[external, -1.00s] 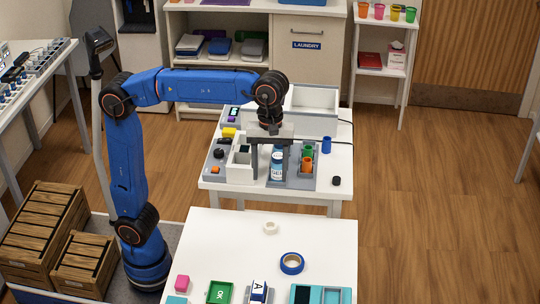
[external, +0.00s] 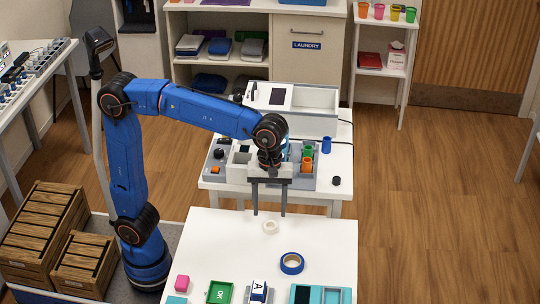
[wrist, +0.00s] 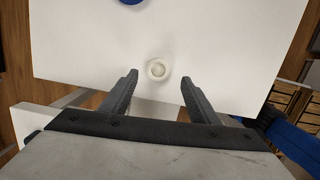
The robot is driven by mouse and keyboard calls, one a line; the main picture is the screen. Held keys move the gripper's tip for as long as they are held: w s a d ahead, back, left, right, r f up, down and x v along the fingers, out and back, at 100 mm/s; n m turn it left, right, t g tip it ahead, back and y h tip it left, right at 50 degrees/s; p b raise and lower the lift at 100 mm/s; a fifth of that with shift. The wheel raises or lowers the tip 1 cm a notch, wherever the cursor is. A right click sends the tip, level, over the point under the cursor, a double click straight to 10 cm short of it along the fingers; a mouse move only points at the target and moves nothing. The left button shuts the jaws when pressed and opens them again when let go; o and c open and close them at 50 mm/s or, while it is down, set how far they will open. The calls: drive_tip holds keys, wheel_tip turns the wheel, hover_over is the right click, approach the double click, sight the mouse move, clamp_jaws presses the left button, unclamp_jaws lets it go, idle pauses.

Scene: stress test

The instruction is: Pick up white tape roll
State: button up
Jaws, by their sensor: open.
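The white tape roll (external: 270,227) lies flat near the far edge of the white front table (external: 225,238). In the wrist view the roll (wrist: 157,69) shows as a small pale ring, just ahead of the gap between the fingertips. My gripper (external: 269,214) is open and empty, pointing down above the table's far edge. Its two dark fingers also show in the wrist view (wrist: 159,76), apart on either side of the roll's line. The roll is not touched. The exact height of the fingertips above the table is hard to tell.
A blue tape roll (external: 291,263) lies nearer and to the right. Behind is a second table with a grey organizer (external: 215,178). The front table's middle is clear.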

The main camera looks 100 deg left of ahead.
drive_tip(key=shift+w+d+f, duration=0.1)
drive_tip(key=shift+d+f, duration=0.1)
drive_tip(key=shift+f, duration=1.15)
drive_tip(key=shift+w+d+f, duration=0.1)
drive_tip(key=shift+d+f, duration=0.1)
drive_tip(key=shift+f, duration=1.1)
drive_tip(key=c, duration=1.1)
